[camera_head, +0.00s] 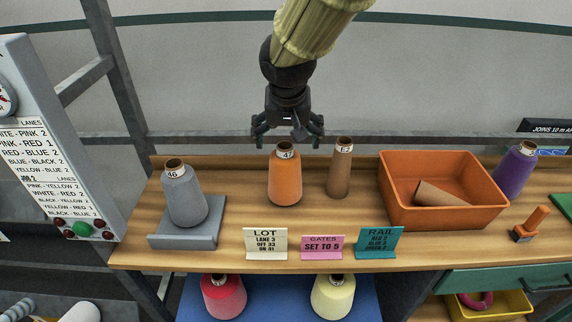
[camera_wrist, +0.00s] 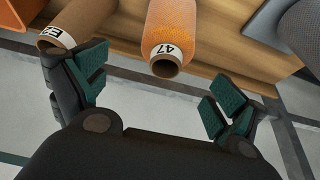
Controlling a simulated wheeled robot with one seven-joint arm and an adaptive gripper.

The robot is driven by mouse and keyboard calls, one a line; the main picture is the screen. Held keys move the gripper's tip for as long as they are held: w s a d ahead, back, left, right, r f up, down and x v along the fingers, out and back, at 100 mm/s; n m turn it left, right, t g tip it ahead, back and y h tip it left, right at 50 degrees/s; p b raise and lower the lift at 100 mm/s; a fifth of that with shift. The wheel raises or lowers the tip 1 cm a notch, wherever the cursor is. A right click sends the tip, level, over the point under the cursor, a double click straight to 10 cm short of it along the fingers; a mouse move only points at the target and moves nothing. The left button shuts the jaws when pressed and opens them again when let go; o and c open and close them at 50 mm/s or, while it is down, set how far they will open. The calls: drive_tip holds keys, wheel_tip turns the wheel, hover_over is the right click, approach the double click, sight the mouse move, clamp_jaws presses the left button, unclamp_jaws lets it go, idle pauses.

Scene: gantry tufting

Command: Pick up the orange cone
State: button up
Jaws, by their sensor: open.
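The orange cone (camera_head: 285,179), a yarn cone labelled 47, stands upright on the wooden shelf. My gripper (camera_head: 287,138) is open and empty, above and behind the cone's top in the head view. In the wrist view the orange cone (camera_wrist: 176,40) shows between the open fingers of my gripper (camera_wrist: 158,92), its tube end pointing toward me. The fingers are apart from the orange cone. A brown tube (camera_wrist: 75,20) lies close by the left finger in the wrist view; I cannot tell whether they touch.
The brown tube (camera_head: 340,170) stands just right of the orange cone. A grey cone (camera_head: 184,200) stands on a grey block at left. An orange bin (camera_head: 450,214) and purple cone (camera_head: 513,172) are at right. Small signs (camera_head: 322,247) line the front edge.

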sight(285, 149)
drive_tip(key=shift+s+f, duration=0.25)
drive_tip(key=shift+f, duration=0.1)
drive_tip(key=shift+s+a+f+p, duration=0.15)
drive_tip(key=shift+s+f+p, duration=0.25)
drive_tip(key=shift+s, duration=0.25)
drive_tip(key=w+f, duration=0.1)
drive_tip(key=w, duration=0.1)
drive_tip(key=w+f, duration=0.1)
drive_tip(key=f, duration=0.1)
drive_tip(key=shift+w, duration=0.4)
drive_tip(key=shift+s+f+p, duration=0.3)
drive_tip(key=shift+s+p, duration=0.15)
drive_tip(key=shift+p, duration=0.35)
drive_tip(key=shift+s+a+f, duration=0.1)
drive_tip(key=shift+a+f, duration=0.05)
drive_tip(key=shift+f, duration=0.1)
drive_tip(key=x, duration=0.1)
drive_tip(key=p+x, duration=0.1)
drive_tip(key=x, duration=0.1)
drive_tip(key=shift+w+f, duration=0.15)
drive_tip(key=shift+w, duration=0.4)
drive_tip(key=shift+s, duration=0.4)
drive_tip(key=shift+w, duration=0.2)
drive_tip(key=c, duration=0.4)
drive_tip(key=shift+s, duration=0.1)
drive_tip(key=c, duration=1)
drive_tip(key=shift+c, duration=0.7)
